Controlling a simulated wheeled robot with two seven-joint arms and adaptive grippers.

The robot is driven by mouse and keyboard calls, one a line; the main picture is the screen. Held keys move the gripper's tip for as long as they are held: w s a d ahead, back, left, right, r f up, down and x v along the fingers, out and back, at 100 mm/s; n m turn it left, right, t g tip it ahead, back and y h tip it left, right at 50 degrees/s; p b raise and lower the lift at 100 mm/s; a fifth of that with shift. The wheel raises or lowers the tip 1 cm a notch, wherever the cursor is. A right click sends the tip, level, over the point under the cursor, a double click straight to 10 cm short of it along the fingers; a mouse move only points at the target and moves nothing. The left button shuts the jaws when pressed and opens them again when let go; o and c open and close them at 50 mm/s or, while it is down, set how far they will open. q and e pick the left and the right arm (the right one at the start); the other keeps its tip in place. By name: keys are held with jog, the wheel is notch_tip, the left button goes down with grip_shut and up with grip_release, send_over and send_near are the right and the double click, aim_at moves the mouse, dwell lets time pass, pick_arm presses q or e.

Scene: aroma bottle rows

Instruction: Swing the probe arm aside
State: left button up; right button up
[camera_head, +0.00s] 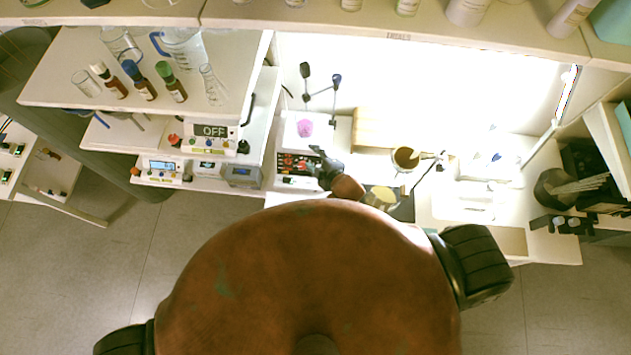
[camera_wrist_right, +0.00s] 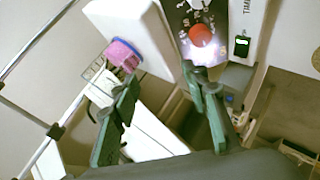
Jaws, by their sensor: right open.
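Two thin upright rods with dark heads, joined by a thin crossbar, rise behind a white device; I take these as the probe arm (camera_head: 320,93), though the frame is small. In the right wrist view thin metal rods with a dark clamp (camera_wrist_right: 55,131) cross the left side. A pink object (camera_head: 305,127) sits on the device's white top; it also shows in the right wrist view (camera_wrist_right: 123,54). My right gripper (camera_head: 322,158) is open in front of the device's panel, its fingers (camera_wrist_right: 160,72) apart with nothing gripped. A red knob (camera_wrist_right: 200,35) lies just beyond them. My left gripper is not visible.
A wooden block (camera_head: 375,130) and a brown-filled cup (camera_head: 405,158) stand right of the device. Left is a shelf unit with bottles (camera_head: 145,85) and a display reading OFF (camera_head: 210,131). A shelf (camera_head: 400,32) overhangs the back.

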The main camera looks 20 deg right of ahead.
jog(key=s+a+f+n+g+p, duration=0.1)
jog(key=s+f+n+g, duration=0.1)
jog(key=s+f+n, duration=0.2)
jog(key=s+f, duration=0.2)
jog(key=s, duration=0.1)
jog(key=shift+a+g, duration=0.3)
jog(key=shift+a, duration=0.05)
jog(key=shift+s, duration=0.1)
